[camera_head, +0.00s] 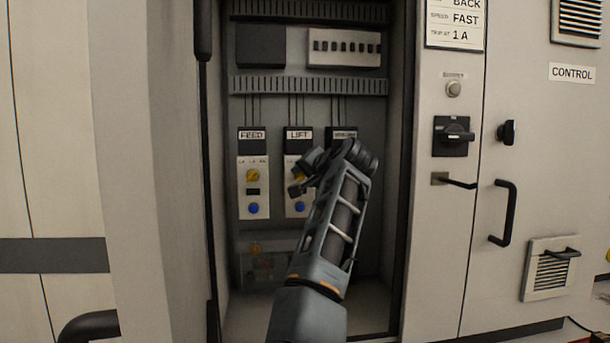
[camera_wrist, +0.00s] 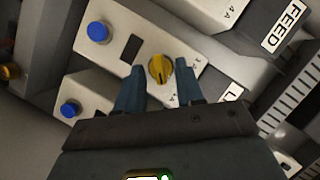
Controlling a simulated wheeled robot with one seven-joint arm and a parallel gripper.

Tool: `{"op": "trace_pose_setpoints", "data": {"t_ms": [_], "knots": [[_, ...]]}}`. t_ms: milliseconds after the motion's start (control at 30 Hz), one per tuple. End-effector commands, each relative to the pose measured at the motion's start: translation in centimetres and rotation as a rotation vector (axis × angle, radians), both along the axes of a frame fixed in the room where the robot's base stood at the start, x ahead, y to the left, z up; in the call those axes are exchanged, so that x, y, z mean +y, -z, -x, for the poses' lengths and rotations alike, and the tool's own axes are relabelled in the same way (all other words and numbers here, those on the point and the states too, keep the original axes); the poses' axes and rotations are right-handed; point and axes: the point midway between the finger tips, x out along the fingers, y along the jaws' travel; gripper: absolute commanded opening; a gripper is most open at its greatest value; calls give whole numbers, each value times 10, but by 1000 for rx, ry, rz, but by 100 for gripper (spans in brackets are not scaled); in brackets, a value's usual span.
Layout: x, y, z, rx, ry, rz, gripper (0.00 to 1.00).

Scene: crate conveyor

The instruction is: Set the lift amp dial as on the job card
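The LIFT unit is the middle of three units in the open cabinet, with its label (camera_head: 298,134) above and a blue button (camera_head: 299,208) below. Its yellow amp dial (camera_wrist: 160,69) shows clearly in the wrist view; in the head view my gripper (camera_head: 301,175) partly covers it. In the wrist view my gripper (camera_wrist: 159,68) is open, one finger on each side of the dial, with visible gaps; contact is not seen. Scale marks by the dial are partly hidden and its setting is unclear. The job card (camera_head: 455,22), cut off at the top, reads BACK, FAST, TRIP AT 1 A.
The FEED unit (camera_head: 253,203) stands left of LIFT, with its own yellow dial. A third unit (camera_head: 342,134) to the right is mostly behind my arm. The cabinet's right edge has a black switch (camera_head: 453,136) and a handle (camera_head: 504,213) beyond it.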

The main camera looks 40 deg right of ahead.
Motion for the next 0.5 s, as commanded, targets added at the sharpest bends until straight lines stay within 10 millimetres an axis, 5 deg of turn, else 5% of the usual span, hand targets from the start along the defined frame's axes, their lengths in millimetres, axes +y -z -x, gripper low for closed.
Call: {"op": "trace_pose_setpoints", "data": {"t_ms": [133,500], "knots": [[0,0,0,0,0,0,36],[0,0,0,0,0,0,1]]}}
